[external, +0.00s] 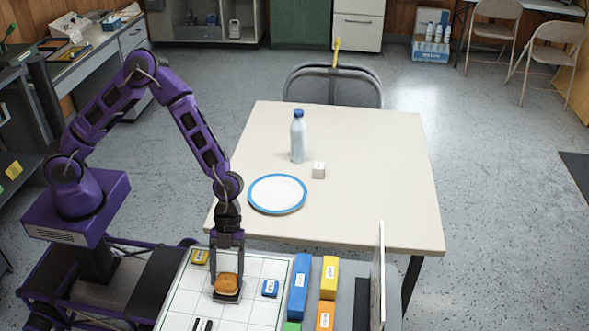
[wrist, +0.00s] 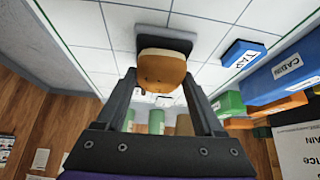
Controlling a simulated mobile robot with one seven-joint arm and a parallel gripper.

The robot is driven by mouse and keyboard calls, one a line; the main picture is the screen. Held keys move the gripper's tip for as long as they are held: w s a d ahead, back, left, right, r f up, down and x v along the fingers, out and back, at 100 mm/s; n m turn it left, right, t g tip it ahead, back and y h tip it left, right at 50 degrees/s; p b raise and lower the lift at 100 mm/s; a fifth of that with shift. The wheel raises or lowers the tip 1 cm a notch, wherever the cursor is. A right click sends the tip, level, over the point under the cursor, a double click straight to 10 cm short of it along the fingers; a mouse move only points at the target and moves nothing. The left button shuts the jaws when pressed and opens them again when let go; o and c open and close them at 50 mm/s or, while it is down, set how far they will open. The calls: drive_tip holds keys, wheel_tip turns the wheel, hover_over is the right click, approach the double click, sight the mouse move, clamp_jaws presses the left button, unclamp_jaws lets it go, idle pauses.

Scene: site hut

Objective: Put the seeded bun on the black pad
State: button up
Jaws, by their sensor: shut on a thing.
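The seeded bun (external: 227,281), a golden-brown roll with a pale underside, is between the fingers of my gripper (external: 227,274). The bun also shows in the wrist view (wrist: 162,70) between the two fingertips (wrist: 159,78). The black pad (external: 226,298) lies on the white gridded board, directly under or just behind the bun; it also shows in the wrist view (wrist: 166,36). My gripper points down and is shut on the bun. The bun covers part of the pad. I cannot tell whether the bun touches it.
Taller blue (external: 299,287) and yellow (external: 329,277) blocks stand to the right.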

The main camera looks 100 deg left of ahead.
drive_tip(key=o, duration=1.4)
drive_tip(key=shift+r, duration=0.25)
drive_tip(key=p+v, duration=0.2)
drive_tip(key=v, duration=0.9)
drive_tip(key=shift+a+r, duration=0.25)
drive_tip(key=shift+r, duration=0.05)
drive_tip(key=shift+r, duration=0.1)
